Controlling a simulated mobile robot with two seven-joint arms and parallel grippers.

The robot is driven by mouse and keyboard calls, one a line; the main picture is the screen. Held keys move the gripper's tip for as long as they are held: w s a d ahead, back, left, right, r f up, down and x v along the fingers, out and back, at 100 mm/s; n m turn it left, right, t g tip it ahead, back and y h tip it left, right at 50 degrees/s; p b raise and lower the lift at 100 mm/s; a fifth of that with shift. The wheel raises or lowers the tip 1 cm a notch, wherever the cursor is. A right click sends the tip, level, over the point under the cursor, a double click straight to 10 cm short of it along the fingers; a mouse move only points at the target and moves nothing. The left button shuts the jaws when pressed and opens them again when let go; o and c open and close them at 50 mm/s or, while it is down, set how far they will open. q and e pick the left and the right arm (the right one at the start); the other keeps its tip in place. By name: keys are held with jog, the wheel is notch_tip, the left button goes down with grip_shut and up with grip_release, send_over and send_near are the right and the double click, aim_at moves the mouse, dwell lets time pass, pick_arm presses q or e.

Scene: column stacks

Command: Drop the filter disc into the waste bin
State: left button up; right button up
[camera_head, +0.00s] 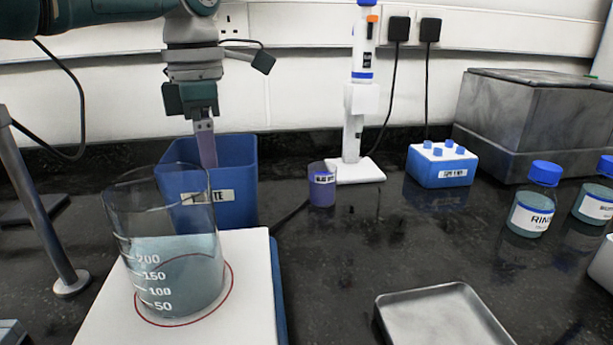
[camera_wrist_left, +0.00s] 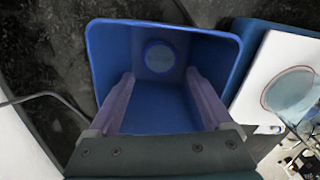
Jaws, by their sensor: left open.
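The blue waste bin (camera_head: 234,207) stands at the back left, behind the beaker, with a white label partly hidden by the beaker. My left gripper (camera_head: 208,160) points down into its open top. In the left wrist view the two fingers (camera_wrist_left: 160,74) are spread apart with nothing between them, over the bin (camera_wrist_left: 102,62). A small round disc with a darker blue rim, which looks like the filter disc (camera_wrist_left: 159,56), lies inside the bin beyond the fingertips, apart from them. My right gripper is not in view.
A glass beaker (camera_head: 170,255) of bluish liquid stands on a white plate (camera_head: 240,310) in front of the bin. A small purple cup (camera_head: 322,188), a pipette stand (camera_head: 355,172) and a blue block (camera_head: 441,166) stand right. A metal tray (camera_head: 440,315) lies at front right.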

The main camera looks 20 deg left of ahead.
pick_arm(q)
notch_tip(320, 180, up, 9)
jog(key=shift+f+p, duration=0.15)
jog(key=shift+p, duration=0.2)
